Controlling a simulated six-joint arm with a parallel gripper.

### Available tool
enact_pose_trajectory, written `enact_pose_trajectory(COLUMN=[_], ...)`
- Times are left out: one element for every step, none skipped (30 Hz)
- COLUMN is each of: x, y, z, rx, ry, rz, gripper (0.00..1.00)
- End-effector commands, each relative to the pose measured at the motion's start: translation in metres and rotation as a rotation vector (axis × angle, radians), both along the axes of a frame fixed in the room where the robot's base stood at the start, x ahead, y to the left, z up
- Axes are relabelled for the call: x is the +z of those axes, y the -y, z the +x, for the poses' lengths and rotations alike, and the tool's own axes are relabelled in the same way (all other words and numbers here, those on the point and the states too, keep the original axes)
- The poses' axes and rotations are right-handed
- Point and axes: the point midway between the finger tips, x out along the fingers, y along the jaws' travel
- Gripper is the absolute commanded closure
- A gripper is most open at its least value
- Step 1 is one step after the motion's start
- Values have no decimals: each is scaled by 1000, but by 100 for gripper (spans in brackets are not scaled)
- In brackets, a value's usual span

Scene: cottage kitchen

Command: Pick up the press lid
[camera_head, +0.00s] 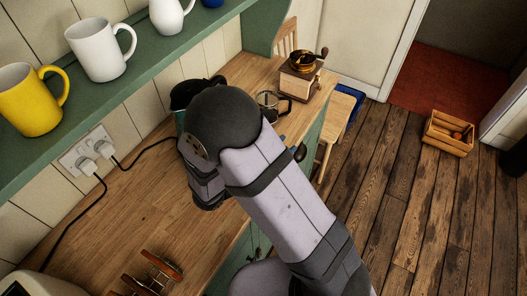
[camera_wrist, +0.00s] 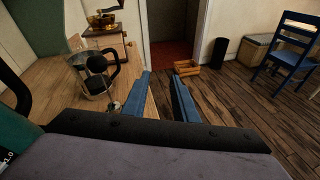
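The coffee press (camera_head: 268,103) stands on the wooden counter, beyond my arm in the head view. In the wrist view the glass press (camera_wrist: 92,84) is left of my gripper, with a black handle on its right side. A small shiny piece (camera_wrist: 114,107) lies near the press, too small to identify. My gripper (camera_wrist: 162,85) has its two blue fingers apart with nothing between them, to the right of the press. In the head view my arm mostly hides it.
A coffee grinder (camera_head: 301,78) stands beyond the press. A teal kettle-like vessel (camera_wrist: 16,140) with a black handle is close on the left. A stool (camera_head: 333,118) stands beside the counter. A shelf with mugs (camera_head: 31,100) overhangs the counter. The near counter (camera_head: 120,215) has bare room.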

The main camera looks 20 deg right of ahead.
Motion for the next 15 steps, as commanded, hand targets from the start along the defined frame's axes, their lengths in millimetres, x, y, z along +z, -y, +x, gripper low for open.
enact_pose_trajectory(x=[-8, -10, -12, -12, -14, -16, -18, -18, -19, -19, -20, -20, -20, -20, -20], y=[-18, -28, -40, -49, -57, -60, -57, -56, -56, -56, -56, -56, -57, -57, -57], z=[13, 21, 29, 34, 38, 43, 46, 49, 52, 55, 56, 58, 59, 60, 61], rx=[93, 144, 199, 238, 274, 299, 305, 312, 324, 332, 338, 345, 350, 353, 355], ry=[-3, 0, 3, 6, 9, 11, 11, 13, 14, 16, 16, 17, 18, 19, 18], rz=[-53, -78, -107, -127, -144, -171, -195, -216, -239, -255, -267, -281, -289, -295, -300], gripper=[74, 74, 74, 74, 74, 74, 74, 74, 74, 74, 74, 74, 74, 74, 74])
